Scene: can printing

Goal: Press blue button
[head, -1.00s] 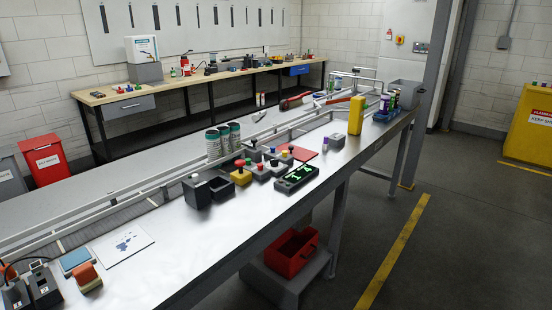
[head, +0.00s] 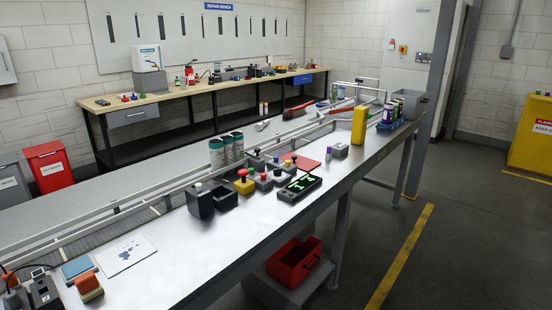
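A cluster of small push buttons on box bases stands on the long metal table, in the middle of the head view. A button with a bluish cap (head: 275,158) appears at the back of this cluster; it is small and partly crowded by the others, so its exact colour is hard to tell. Neither of my grippers is in view.
Left of the buttons are dark open boxes (head: 200,203) and striped cans (head: 217,153). A black panel with green marks (head: 299,187) lies at the front edge. A yellow block (head: 359,125) stands to the right.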

